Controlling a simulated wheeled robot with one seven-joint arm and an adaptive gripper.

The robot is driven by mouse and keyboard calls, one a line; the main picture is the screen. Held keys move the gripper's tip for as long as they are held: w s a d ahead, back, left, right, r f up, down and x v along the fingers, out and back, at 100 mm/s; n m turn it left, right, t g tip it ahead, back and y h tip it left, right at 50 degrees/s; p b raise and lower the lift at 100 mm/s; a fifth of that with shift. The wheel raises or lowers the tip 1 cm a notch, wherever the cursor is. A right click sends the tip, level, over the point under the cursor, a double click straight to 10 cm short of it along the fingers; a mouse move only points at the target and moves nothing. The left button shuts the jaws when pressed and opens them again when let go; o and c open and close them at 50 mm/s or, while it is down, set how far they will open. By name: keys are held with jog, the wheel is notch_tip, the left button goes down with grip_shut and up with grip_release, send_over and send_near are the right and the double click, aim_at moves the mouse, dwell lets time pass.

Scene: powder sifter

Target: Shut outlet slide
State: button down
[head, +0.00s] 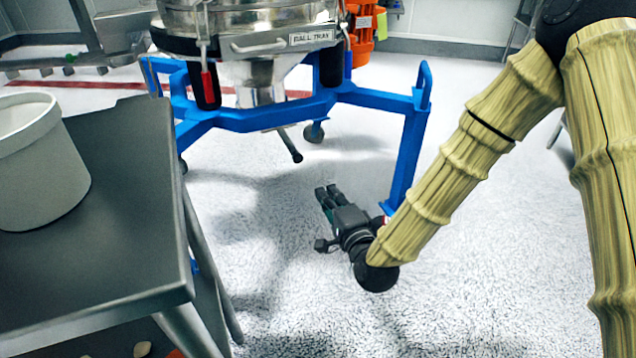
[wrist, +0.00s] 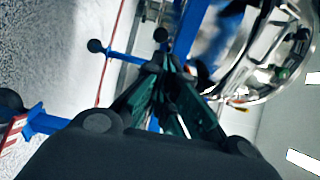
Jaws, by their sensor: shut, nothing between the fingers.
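The powder sifter (head: 250,30) is a shiny steel drum marked "BALL TRAY" on a blue frame, at the top of the head view. Its steel outlet (head: 258,82) hangs below the drum. A dark rod with a rounded end (head: 290,146) slants down below the frame and may be the outlet slide's handle; the slide itself I cannot make out. My gripper (head: 327,191) is shut and empty, below and right of the rod in the picture, and apart from it. In the wrist view its dark green fingers (wrist: 172,64) meet at the tips, with the steel drum (wrist: 262,50) at upper right.
The blue frame's right leg (head: 408,150) stands close beside my gripper. A grey table (head: 130,240) with a white tub (head: 40,165) fills the left side. The speckled floor (head: 480,270) is clear at lower right.

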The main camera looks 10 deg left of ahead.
jog(key=b+x, duration=0.5)
jog(key=x, duration=0.8)
jog(key=shift+w, duration=0.15)
jog(key=shift+a, duration=0.1)
